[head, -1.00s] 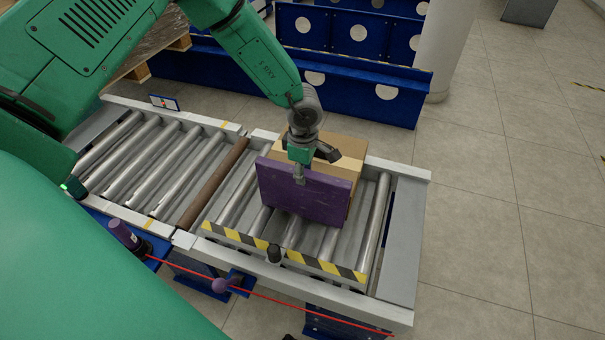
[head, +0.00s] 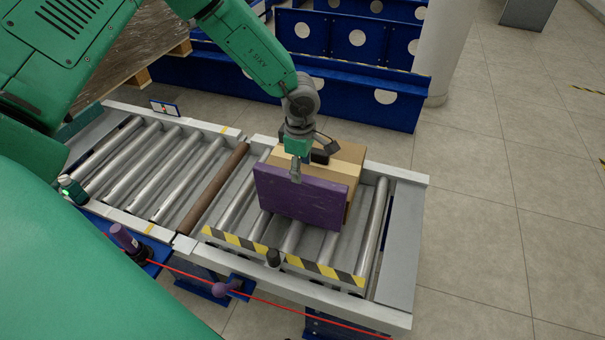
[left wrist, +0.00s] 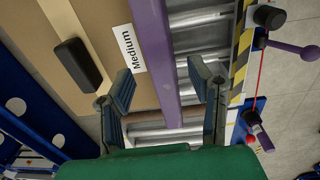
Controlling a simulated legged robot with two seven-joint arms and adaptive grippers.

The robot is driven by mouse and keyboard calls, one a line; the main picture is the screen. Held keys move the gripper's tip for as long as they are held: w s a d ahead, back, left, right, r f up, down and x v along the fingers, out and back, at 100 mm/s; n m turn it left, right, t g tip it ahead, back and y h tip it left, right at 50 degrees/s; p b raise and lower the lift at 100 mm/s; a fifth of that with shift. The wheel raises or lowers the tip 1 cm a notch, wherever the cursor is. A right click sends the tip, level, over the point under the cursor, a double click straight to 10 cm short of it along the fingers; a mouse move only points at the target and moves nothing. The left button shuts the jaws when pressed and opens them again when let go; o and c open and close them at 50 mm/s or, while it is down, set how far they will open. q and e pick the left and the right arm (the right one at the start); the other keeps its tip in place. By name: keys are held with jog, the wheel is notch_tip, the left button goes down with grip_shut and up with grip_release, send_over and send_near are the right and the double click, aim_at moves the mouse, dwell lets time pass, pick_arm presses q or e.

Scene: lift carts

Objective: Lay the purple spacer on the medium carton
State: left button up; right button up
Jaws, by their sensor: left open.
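The medium carton (head: 347,154) is a brown box on the roller conveyor; its "Medium" label shows in the left wrist view (left wrist: 132,48). The purple spacer (head: 300,197) is a flat panel standing on edge along the carton's near side. In the left wrist view the spacer (left wrist: 152,50) appears edge-on as a narrow strip beside the carton top. My left gripper (head: 296,172) is at the spacer's upper edge. In the left wrist view its open fingers (left wrist: 160,70) lie on either side of the strip, with gaps to it. My right gripper is out of view.
A black block (left wrist: 78,65) lies on the carton top. Blue perforated barriers (head: 345,92) stand behind. Rollers right of the carton are bare.

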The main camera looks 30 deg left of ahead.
pick_arm(q)
jog(key=shift+r+p, duration=0.65)
jog(key=shift+r, duration=3)
jog(key=s+a+f+m+t+y, duration=0.2)
jog(key=s+f+m+y, duration=0.2)
jog(key=s+f+m, duration=0.75)
jog(key=s+d+f+m+g+h, duration=0.1)
jog(key=s+d+m+h, duration=0.1)
jog(key=s+m, duration=0.3)
jog(key=s+d+f+m+h, duration=0.1)
jog(key=s+d+m+h, duration=0.1)
jog(key=s, duration=1.1)
jog(key=d+m, duration=0.1)
jog(key=m, duration=0.1)
jog(key=shift+s+m+g, duration=0.25)
jog(key=shift+m+g, duration=0.1)
jog(key=shift+g, duration=0.05)
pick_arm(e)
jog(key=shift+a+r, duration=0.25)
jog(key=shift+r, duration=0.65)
pick_arm(q)
jog(key=shift+a+f, duration=0.1)
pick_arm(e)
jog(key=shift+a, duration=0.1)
